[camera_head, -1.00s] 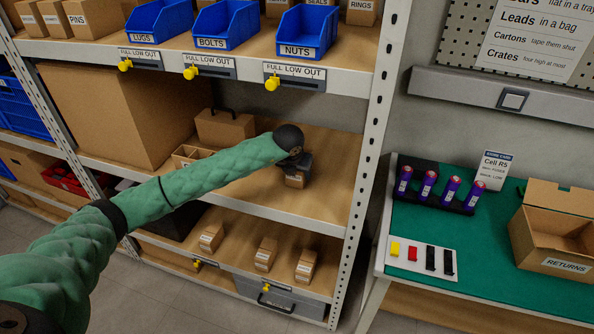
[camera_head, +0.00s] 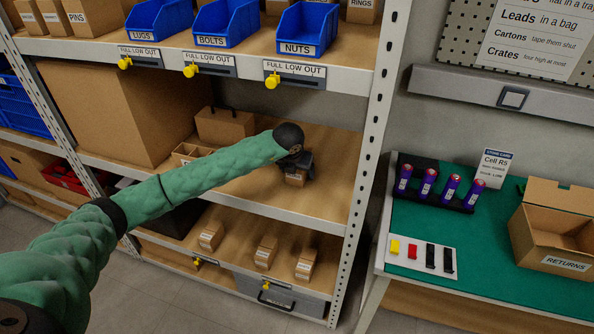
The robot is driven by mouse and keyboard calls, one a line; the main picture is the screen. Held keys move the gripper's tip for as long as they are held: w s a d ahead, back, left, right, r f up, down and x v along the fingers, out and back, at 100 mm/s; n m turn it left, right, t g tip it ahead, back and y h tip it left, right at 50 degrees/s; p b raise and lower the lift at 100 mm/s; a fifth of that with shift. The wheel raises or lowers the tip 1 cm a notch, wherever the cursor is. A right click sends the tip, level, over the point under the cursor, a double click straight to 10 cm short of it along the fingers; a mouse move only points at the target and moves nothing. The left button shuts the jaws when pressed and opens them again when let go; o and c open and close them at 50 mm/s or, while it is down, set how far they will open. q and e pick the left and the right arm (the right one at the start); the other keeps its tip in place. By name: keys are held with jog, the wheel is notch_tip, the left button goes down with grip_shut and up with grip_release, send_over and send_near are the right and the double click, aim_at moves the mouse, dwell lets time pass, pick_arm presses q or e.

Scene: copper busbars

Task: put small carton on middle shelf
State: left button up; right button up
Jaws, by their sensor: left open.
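A small brown carton (camera_head: 296,178) with a white label stands on the middle shelf (camera_head: 325,205), towards its right part. My left gripper (camera_head: 298,167) is right above and around the top of the carton, its jaws open. The dark wrist hides most of the fingers and the carton's upper part, so I cannot tell whether they touch it. My right gripper is not in view.
A large box (camera_head: 120,110) and a handled box (camera_head: 225,125) stand on the same shelf to the left. Several small cartons stand on the lower shelf. A rack post (camera_head: 372,150) bounds the right side. Blue bins (camera_head: 308,32) sit above.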

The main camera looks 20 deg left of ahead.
pick_arm(q)
jog(key=shift+s+r, duration=0.1)
jog(key=shift+r, duration=0.25)
jog(key=b+v, duration=0.2)
jog(key=v, duration=0.4)
jog(key=shift+s+r+b, duration=0.2)
jog(key=shift+b, duration=0.15)
jog(key=shift+b+v, duration=0.55)
jog(key=shift+v, duration=1.8)
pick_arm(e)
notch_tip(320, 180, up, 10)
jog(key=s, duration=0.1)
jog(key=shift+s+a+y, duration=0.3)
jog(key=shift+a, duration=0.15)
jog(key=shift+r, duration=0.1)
